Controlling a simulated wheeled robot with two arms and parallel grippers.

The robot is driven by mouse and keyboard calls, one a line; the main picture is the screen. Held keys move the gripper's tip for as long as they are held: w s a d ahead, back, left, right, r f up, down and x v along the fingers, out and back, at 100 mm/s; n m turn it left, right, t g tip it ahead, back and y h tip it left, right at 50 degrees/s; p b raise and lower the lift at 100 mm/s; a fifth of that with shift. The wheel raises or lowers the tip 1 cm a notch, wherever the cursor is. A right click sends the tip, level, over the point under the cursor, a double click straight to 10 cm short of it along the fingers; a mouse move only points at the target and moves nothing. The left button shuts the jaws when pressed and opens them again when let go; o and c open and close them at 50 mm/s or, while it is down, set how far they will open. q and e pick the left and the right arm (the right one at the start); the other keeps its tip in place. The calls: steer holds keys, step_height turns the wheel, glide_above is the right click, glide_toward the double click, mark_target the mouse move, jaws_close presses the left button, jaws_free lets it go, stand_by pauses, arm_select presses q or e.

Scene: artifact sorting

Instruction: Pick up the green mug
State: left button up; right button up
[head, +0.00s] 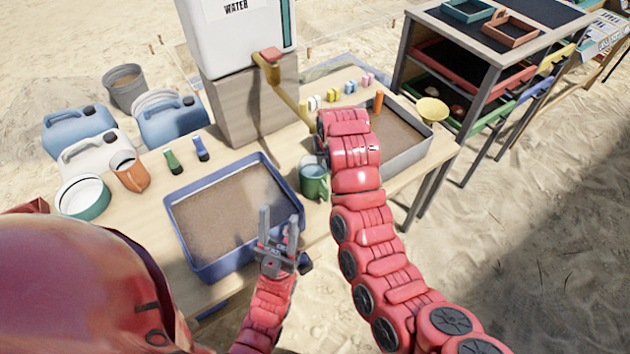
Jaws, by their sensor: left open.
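The green mug (314,184) stands on the wooden table, between the blue-rimmed sand tray and my right arm, which overlaps or closely borders its right side. My left gripper (279,222) is open and empty, with its fingers pointing up in the picture. It appears over the right front corner of the blue-rimmed tray, below and left of the mug, and apart from it. My right arm crosses the middle of the view just right of the mug; its gripper cannot be made out.
The blue-rimmed tray (179,222) holds sand. A grey sand tray (412,155) lies behind my right arm.

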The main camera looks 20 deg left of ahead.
glide_above(317, 184)
steer(key=w+d, duration=0.2)
step_height(317, 184, down, 4)
steer(key=shift+d+p+x, duration=0.15)
steer(key=shift+p+x, duration=0.4)
steer(key=shift+x, duration=0.8)
steer(key=shift+d+p+x, duration=0.15)
steer(key=shift+p+x, duration=0.35)
steer(key=shift+x, duration=0.85)
steer(key=shift+w, duration=0.15)
jaws_close()
